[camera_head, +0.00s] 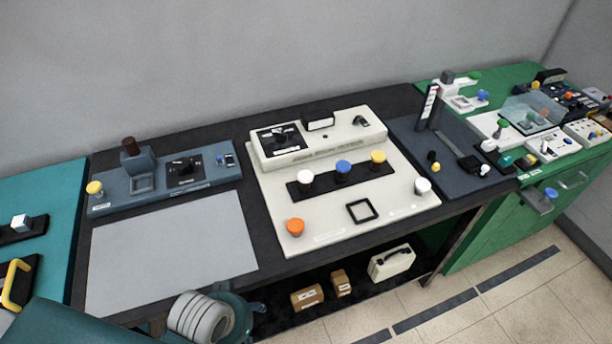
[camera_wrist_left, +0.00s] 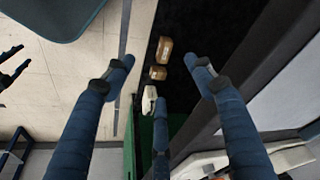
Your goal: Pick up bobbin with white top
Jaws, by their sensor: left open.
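A bobbin with a white top (camera_head: 305,177) stands upright at the left end of a dark strip on the cream machine panel, beside a blue-topped one (camera_head: 343,167) and a yellow-topped one (camera_head: 378,157). A second white-topped piece (camera_head: 422,186) stands at the panel's right edge. My left gripper (camera_wrist_left: 162,80) is open and empty in the left wrist view, with fingers spread over the floor and the space under the table. In the head view my grey ringed wrist shows low at the table's front edge; the fingers cannot be made out. A dark pronged shape at the left wrist view's left edge may be my right gripper.
An orange-topped piece (camera_head: 295,227) stands at the panel's front left. A grey plate (camera_head: 170,250) lies left of the panel. Brown boxes (camera_head: 307,297) and a white case (camera_head: 391,262) sit under the table. A green bench (camera_head: 520,220) stands at right.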

